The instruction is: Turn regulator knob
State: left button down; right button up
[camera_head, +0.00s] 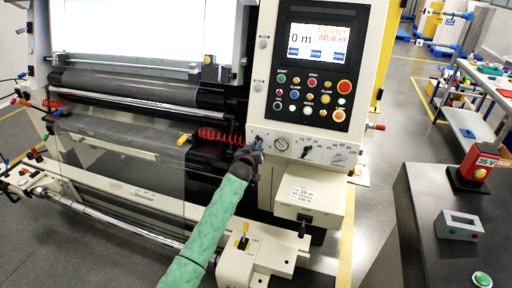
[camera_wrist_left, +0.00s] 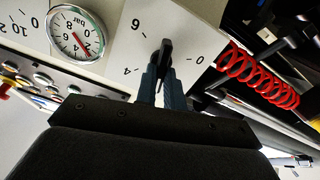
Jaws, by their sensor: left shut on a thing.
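The regulator knob (camera_wrist_left: 165,48) is a black pointer knob on a pale panel with a printed dial, with 0, 4 and 6 visible in the left wrist view. My left gripper (camera_wrist_left: 160,78) has its two blue-grey fingers shut on the knob from below in that view. In the head view my left gripper (camera_head: 256,146) is at the left end of the machine's white front panel and hides the knob. A round bar gauge (camera_wrist_left: 75,34) with a red needle sits beside the dial; it also shows in the head view (camera_head: 281,144). My right gripper is out of view.
A red coiled hose (camera_head: 215,135) runs close to the left of my gripper. Other dials, including a black selector knob (camera_head: 306,152), lie right of the gauge. The control panel (camera_head: 315,85) stands above. A dark table (camera_head: 445,195) is at the right.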

pick_arm(q)
jog(key=shift+s+d+f+m+b, duration=0.15)
jog(key=shift+m+b, duration=0.85)
jog(key=shift+m, duration=1.65)
jog(key=shift+w+d+m+b, duration=0.1)
jog(key=shift+m+b, duration=0.85)
jog(key=shift+m, duration=1.7)
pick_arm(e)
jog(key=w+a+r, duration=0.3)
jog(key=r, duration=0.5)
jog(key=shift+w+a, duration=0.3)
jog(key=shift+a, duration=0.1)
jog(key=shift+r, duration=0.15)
pick_arm(q)
jog(key=c, duration=1.5)
grip_release()
jog(key=shift+s, duration=0.1)
